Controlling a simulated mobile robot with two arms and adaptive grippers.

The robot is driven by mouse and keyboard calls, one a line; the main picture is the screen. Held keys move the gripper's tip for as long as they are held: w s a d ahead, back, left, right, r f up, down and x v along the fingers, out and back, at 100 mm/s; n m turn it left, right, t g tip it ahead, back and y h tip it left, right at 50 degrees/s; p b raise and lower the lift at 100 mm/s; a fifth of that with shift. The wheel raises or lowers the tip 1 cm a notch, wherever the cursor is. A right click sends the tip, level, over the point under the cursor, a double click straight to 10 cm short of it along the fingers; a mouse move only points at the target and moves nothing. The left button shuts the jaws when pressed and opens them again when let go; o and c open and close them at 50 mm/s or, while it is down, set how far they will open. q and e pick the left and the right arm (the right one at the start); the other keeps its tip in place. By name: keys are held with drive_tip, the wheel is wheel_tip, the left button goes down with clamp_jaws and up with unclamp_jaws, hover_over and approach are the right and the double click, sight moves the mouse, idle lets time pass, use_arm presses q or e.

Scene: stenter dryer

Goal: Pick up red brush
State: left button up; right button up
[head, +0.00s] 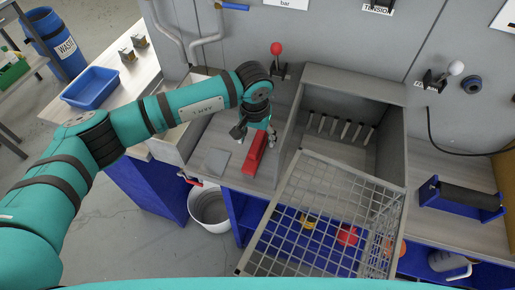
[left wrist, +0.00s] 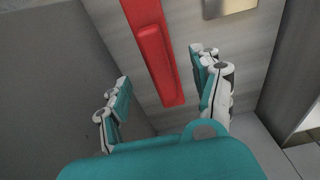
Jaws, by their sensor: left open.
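The red brush (head: 255,153) lies on the grey worktop, left of the grey open-front box. It also shows in the left wrist view (left wrist: 154,50) as a long red body with a raised block on it. My left gripper (head: 254,136) is above the far end of the brush, pointing down. In the left wrist view my left gripper (left wrist: 163,98) is open, with one finger on each side of the brush and visible gaps to it. No contact shows. My right gripper is in neither view.
The grey box (head: 350,85) with several pegs stands right of the brush. A wire mesh (head: 325,215) is in front of it. A grey square plate (head: 216,161) lies left of the brush. A red-knobbed lever (head: 277,50) stands behind. A white bucket (head: 209,208) is below.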

sight(257, 141)
use_arm(q)
drive_tip(key=f, duration=0.2)
drive_tip(key=f+b, duration=0.1)
drive_tip(key=shift+w+d+f, duration=0.1)
drive_tip(key=shift+w+f, duration=0.2)
drive_tip(key=c, duration=1.3)
